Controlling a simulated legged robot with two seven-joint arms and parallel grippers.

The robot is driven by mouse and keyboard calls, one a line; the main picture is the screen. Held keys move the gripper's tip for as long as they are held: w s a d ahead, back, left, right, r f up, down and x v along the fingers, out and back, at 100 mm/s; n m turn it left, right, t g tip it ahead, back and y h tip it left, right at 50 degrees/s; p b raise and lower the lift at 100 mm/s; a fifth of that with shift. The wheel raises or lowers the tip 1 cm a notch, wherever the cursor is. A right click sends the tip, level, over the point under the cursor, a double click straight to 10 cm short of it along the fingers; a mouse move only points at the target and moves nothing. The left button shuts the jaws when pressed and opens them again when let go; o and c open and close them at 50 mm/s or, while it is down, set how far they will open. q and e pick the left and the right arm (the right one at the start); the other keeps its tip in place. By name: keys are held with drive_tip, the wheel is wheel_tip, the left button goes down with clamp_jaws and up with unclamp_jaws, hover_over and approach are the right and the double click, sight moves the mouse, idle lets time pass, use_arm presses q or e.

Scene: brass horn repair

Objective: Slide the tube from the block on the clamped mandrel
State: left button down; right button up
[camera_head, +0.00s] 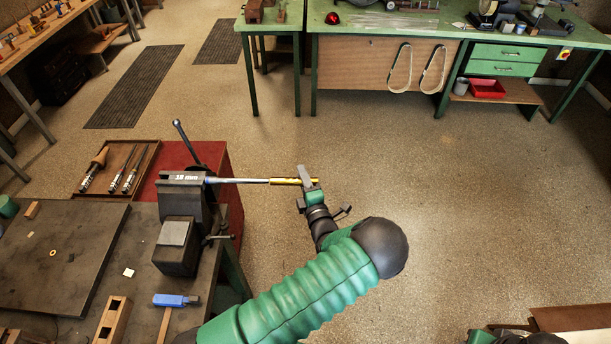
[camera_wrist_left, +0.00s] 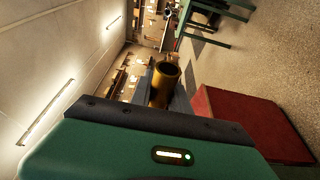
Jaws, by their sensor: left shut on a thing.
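The brass tube (camera_head: 287,181) is a short golden tube, roughly level and in line with the steel mandrel (camera_head: 238,181). The mandrel juts right from the vise (camera_head: 186,187), which clamps it. The tube's left end meets the mandrel's free end; I cannot tell how far it is around it. My left gripper (camera_head: 307,181) is shut on the tube near its right end. In the left wrist view the tube (camera_wrist_left: 165,82) shows its dark open end beyond the gripper's edge. A wooden block (camera_head: 113,319) with square openings lies on the bench at lower left. My right gripper is not in view.
The floor (camera_head: 460,190) right of the vise is clear. A green bench (camera_head: 395,22) stands at the back.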

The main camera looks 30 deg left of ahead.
sight(273, 184)
use_arm(q)
drive_tip(key=s+a, duration=0.1)
drive_tip(key=a+p, duration=0.1)
drive_tip(key=a, duration=0.1)
drive_tip(key=shift+s, duration=0.4)
drive_tip(key=shift+d+p, duration=0.2)
drive_tip(key=shift+p, duration=0.35)
idle(1.1)
drive_tip(key=shift+a+f, duration=0.1)
drive_tip(key=shift+s+a+p, duration=0.3)
drive_tip(key=shift+s+a, duration=0.15)
drive_tip(key=shift+a, duration=0.25)
drive_tip(key=shift+s+a+p, duration=0.25)
drive_tip(key=shift+s+a, duration=0.2)
drive_tip(key=shift+a, duration=0.25)
drive_tip(key=shift+s+a+p, duration=0.25)
drive_tip(key=shift+s+a, duration=0.15)
drive_tip(key=shift+a, duration=0.25)
drive_tip(key=shift+s+a+p, duration=0.25)
drive_tip(key=shift+s+a, duration=0.1)
drive_tip(key=shift+a, duration=0.25)
drive_tip(key=shift+s+a+p, duration=0.25)
drive_tip(key=shift+s+a, duration=0.2)
drive_tip(key=shift+a, duration=0.3)
drive_tip(key=shift+s+a+p, duration=0.3)
drive_tip(key=shift+s+a, duration=0.2)
drive_tip(key=shift+a, duration=0.3)
drive_tip(key=shift+s+a+p, duration=0.25)
drive_tip(key=shift+s+a, duration=0.2)
drive_tip(key=shift+a, duration=0.3)
